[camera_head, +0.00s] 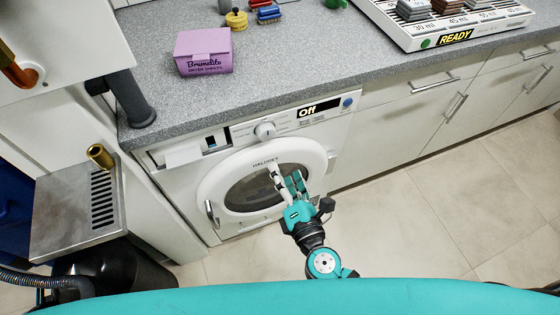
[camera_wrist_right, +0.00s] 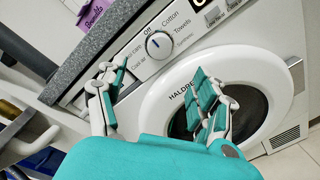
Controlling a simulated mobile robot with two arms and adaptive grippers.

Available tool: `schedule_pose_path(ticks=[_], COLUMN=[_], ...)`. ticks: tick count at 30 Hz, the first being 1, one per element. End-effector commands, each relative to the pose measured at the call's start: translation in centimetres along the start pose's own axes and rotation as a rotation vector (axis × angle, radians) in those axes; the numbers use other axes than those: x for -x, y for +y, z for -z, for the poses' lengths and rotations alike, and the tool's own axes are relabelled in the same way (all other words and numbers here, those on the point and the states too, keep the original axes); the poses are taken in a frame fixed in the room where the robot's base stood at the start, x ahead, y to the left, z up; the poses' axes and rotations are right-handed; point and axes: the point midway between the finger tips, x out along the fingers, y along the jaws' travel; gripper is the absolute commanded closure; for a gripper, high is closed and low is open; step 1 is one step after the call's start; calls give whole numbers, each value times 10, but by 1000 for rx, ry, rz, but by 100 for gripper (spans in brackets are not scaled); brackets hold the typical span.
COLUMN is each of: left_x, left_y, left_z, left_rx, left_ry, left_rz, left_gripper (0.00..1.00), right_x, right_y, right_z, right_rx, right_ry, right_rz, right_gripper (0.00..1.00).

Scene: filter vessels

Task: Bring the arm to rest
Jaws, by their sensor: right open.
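My right gripper (camera_head: 288,184) is teal and white and hangs in front of the round door of the washing machine (camera_head: 220,197). It is open and empty. In the right wrist view its fingers (camera_wrist_right: 158,95) are spread apart, with the machine's door (camera_wrist_right: 262,88) and control dial (camera_wrist_right: 159,44) behind them. The gripper covers part of the door glass in the head view; I cannot tell how far it is from the door. My left gripper is not in either view.
A grey worktop (camera_head: 290,55) runs above the machine, with a purple box (camera_head: 204,52) near its left. A tray marked READY (camera_head: 440,40) stands at the right. A metal drain shelf (camera_head: 70,215) is at the left. The tiled floor (camera_head: 400,225) at the right is clear.

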Motion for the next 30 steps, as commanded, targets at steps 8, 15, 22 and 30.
schedule_pose_path(ticks=[8, 15, 22, 30], left_x=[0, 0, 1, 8], left_y=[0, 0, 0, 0], left_z=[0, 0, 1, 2], left_rx=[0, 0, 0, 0], left_ry=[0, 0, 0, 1], left_rz=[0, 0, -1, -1], left_gripper=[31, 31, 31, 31], right_x=[5, 5, 4, 24], right_y=[0, 0, -16, -175], right_z=[0, 0, 6, 54], right_rx=[1, 1, -29, -391], right_ry=[0, 0, 15, 85], right_rz=[-1, 0, 38, 435], right_gripper=[32, 32, 32, 32])
